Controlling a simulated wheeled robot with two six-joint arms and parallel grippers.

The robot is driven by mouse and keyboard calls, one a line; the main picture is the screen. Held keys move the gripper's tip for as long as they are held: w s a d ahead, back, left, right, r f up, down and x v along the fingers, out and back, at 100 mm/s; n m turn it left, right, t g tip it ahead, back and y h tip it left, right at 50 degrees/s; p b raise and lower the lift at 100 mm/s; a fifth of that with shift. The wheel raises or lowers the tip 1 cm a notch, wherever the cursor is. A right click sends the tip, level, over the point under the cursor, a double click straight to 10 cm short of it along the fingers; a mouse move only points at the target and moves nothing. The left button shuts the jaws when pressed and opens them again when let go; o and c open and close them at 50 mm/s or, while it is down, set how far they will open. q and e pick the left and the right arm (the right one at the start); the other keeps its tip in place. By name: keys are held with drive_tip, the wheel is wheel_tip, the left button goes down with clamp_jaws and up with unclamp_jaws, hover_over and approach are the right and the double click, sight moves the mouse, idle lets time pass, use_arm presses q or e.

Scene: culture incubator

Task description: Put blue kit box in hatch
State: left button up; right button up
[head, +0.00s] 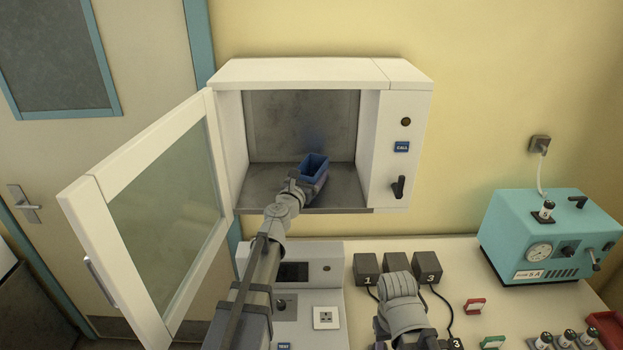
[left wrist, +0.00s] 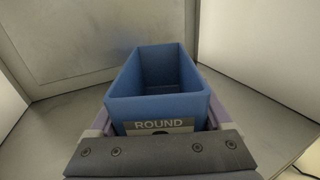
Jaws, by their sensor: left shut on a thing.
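The blue kit box (head: 314,167) is an open-topped, empty box inside the white wall hatch (head: 300,73), near the front of its grey floor. In the left wrist view the box (left wrist: 158,103) shows a label reading "ROUND" on its near end. My left gripper (head: 311,182) reaches in through the hatch opening and is shut on the box, with its fingers along both sides. I cannot tell whether the box touches the floor. The hatch door (head: 160,205) with its glass pane stands wide open to the left. My right arm shows at the bottom, but its gripper is not visible.
The hatch's right panel has a blue button (head: 401,147) and a black handle (head: 398,187). Below are a bench with a grey panel unit (head: 325,317), dark numbered blocks (head: 397,263) and a teal machine (head: 548,238). Free floor remains around the box inside the hatch.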

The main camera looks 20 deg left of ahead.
use_arm(q)
drive_tip(key=shift+f, duration=0.2)
drive_tip(key=o, duration=1.4)
drive_tip(key=shift+r, duration=0.1)
drive_tip(key=shift+r, duration=0.15)
drive_tip(key=shift+s, duration=0.2)
drive_tip(key=s+a, duration=0.1)
drive_tip(key=s, duration=1)
drive_tip(key=shift+s+a, duration=0.2)
drive_tip(key=shift+s, duration=0.15)
